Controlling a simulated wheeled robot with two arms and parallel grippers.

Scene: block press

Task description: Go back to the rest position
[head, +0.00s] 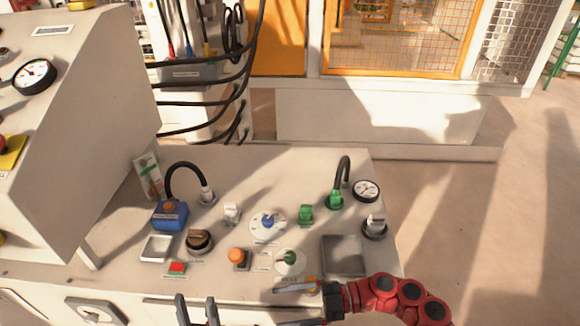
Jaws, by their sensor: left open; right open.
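My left gripper (196,300) shows at the bottom edge of the head view, left of centre. Its two dark fingers point up the picture and stand apart with nothing between them. My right gripper (279,307) comes in from the right on a red arm, its fingers pointing left. They are apart and empty, at the front edge of the control desk (270,180). The upper finger appears just below the green-knob dial (289,261); I cannot tell whether it touches the desk.
The desk carries a blue block with an orange top (170,214), an orange button (238,256), a blue-knob dial (267,223), a green connector (335,199), a gauge (366,190) and a grey tray (343,255). A sloped cabinet (85,110) rises at left. Floor at right is clear.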

